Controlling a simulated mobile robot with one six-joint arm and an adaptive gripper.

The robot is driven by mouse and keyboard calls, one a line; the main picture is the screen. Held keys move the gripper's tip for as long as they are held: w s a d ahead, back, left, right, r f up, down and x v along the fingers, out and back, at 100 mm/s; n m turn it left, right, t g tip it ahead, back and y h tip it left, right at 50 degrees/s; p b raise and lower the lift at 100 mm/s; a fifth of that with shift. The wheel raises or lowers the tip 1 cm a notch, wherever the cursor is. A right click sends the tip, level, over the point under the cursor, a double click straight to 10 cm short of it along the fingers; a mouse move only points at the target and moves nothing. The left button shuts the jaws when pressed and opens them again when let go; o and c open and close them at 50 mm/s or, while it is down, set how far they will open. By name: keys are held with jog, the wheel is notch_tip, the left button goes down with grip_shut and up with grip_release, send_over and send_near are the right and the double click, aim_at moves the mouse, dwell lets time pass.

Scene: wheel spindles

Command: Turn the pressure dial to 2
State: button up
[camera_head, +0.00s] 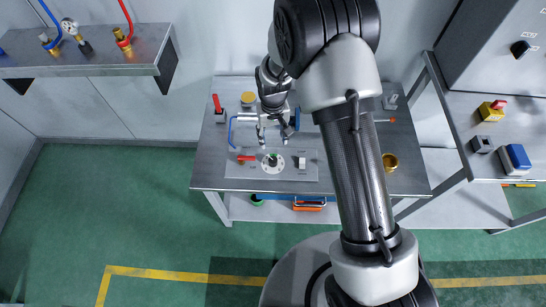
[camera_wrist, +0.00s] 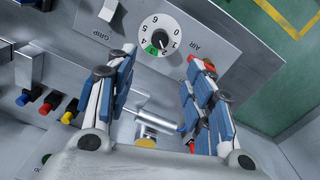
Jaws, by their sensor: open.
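The pressure dial (camera_head: 273,161) is a round white numbered disc with a dark knob, on a grey panel (camera_head: 240,172) at the table's front. In the wrist view the dial (camera_wrist: 160,35) shows its numbers, a green sector and the label AIR beside it. The knob's exact pointing is too small to read surely. My gripper (camera_head: 273,139) points down above the panel, just behind the dial in the head view. In the wrist view my gripper (camera_wrist: 160,58) has its two blue-padded fingers wide apart, with nothing between them. The dial lies beyond the fingertips, apart from them.
A white switch (camera_head: 302,162) labelled GRIP stands right of the dial, and a red handle (camera_head: 247,158) left of it. A blue hose (camera_head: 232,130) curves at the panel's left. A brass cup (camera_head: 390,162) stands at right. A red lever (camera_head: 217,103) stands at back left.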

aim_at(273, 160)
notch_tip(273, 160, down, 15)
jog(key=b, duration=0.3)
jog(key=shift+f, duration=0.1)
jog(key=shift+c, duration=0.2)
jog(key=c, duration=1)
jog(key=shift+m+b, duration=0.35)
jog(key=shift+m, duration=0.15)
jog(key=shift+c, duration=0.2)
jog(key=o, duration=1.1)
notch_tip(273, 160, up, 12)
